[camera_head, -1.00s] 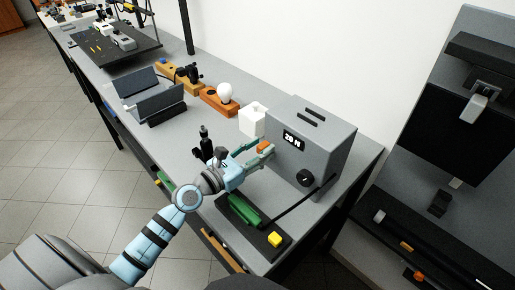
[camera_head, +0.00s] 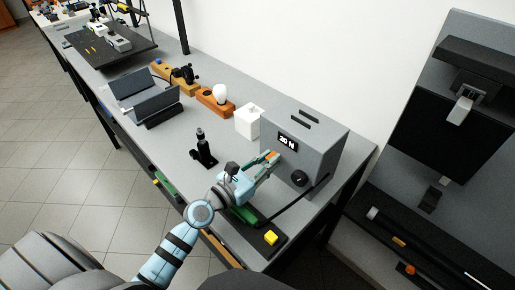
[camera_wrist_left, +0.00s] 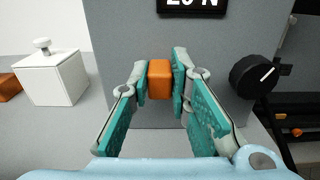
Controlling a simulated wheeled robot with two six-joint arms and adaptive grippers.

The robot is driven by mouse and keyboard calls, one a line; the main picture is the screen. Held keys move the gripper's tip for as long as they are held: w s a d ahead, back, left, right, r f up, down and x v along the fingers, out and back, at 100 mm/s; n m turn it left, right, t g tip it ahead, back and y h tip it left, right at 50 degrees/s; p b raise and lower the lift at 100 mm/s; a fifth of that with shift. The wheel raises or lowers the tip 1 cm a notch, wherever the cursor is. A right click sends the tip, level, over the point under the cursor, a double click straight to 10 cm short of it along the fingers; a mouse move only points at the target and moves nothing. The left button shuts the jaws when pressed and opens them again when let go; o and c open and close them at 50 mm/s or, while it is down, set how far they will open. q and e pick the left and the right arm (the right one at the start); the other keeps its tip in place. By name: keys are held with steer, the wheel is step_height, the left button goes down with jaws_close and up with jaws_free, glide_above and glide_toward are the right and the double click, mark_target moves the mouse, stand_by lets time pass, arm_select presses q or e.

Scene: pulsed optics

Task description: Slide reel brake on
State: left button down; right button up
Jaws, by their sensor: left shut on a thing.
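A grey box (camera_head: 325,146) with a "20 N" display (camera_head: 287,141) and a black knob (camera_head: 299,178) stands on the bench. A small orange block (camera_wrist_left: 159,79) is at its front face, below the display and left of the knob in the wrist view. My left gripper (camera_head: 271,160) is at this face, its teal-padded fingers on either side of the orange block, shut on it. In the head view the fingers partly hide the block. My right gripper is not in view.
A white cube (camera_head: 247,122) stands left of the box. A black post (camera_head: 203,149) stands on the bench left of my gripper. A yellow button (camera_head: 271,238) is on a black base at the front edge, with a green part (camera_head: 243,214) beside my wrist.

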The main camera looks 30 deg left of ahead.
arm_select(q)
steer(key=shift+f, duration=0.1)
steer(key=c, duration=1.5)
jaws_free()
steer(key=shift+s+d, duration=0.1)
steer(key=shift+d, duration=0.1)
steer(key=v, duration=0.7)
steer(key=shift+s+a, duration=0.1)
steer(key=shift+s, duration=0.2)
steer(key=shift+w, duration=0.1)
